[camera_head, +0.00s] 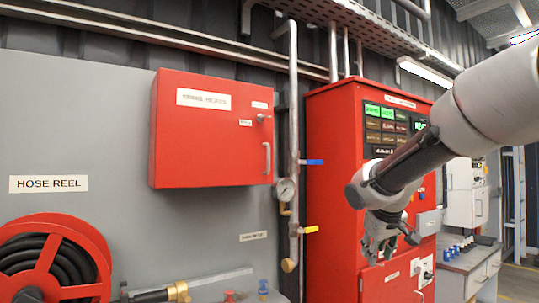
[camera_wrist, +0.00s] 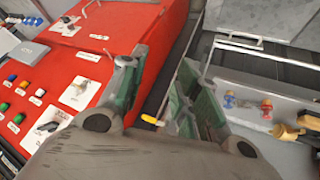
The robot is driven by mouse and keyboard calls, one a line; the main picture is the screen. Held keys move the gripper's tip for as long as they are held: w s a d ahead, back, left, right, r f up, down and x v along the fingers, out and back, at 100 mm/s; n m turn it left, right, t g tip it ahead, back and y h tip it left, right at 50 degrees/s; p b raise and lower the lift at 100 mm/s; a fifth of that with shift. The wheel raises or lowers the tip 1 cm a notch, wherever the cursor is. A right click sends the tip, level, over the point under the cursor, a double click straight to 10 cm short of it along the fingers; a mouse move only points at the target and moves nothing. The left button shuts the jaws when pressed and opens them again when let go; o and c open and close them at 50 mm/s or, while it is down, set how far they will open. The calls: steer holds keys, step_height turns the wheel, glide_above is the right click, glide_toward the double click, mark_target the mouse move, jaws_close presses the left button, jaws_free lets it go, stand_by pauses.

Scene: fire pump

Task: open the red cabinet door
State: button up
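A red wall cabinet (camera_head: 210,130) with a shut door hangs on the grey panel at left in the head view. A metal handle (camera_head: 267,158) and a small latch or key (camera_head: 263,117) sit near the door's right edge. My gripper (camera_head: 380,248) is well to the right of and below this cabinet, in front of the tall red control cabinet (camera_head: 333,150). In the wrist view my gripper (camera_wrist: 158,82) has its green-padded fingers apart with nothing between them. The wall cabinet is not visible in the wrist view.
A vertical pipe with a gauge (camera_head: 286,190) and blue and yellow valve levers stands between the two cabinets. A red hose reel (camera_head: 55,262) is at lower left. Coloured buttons (camera_wrist: 18,92) and switches are on the tall cabinet. A grey bench (camera_head: 470,268) stands at right.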

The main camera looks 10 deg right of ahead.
steer(key=w+r+t, duration=0.3)
steer(key=w+r, duration=0.1)
steer(key=w, duration=0.4)
steer(key=n+t+y, duration=0.6)
steer(key=y, duration=0.6)
glide_toward(271, 155)
steer(key=s+a, duration=0.3)
steer(key=x, duration=0.7)
steer(key=shift+w+d, duration=0.1)
steer(key=shift+w, duration=0.15)
steer(key=shift+c, duration=0.2)
jaws_close()
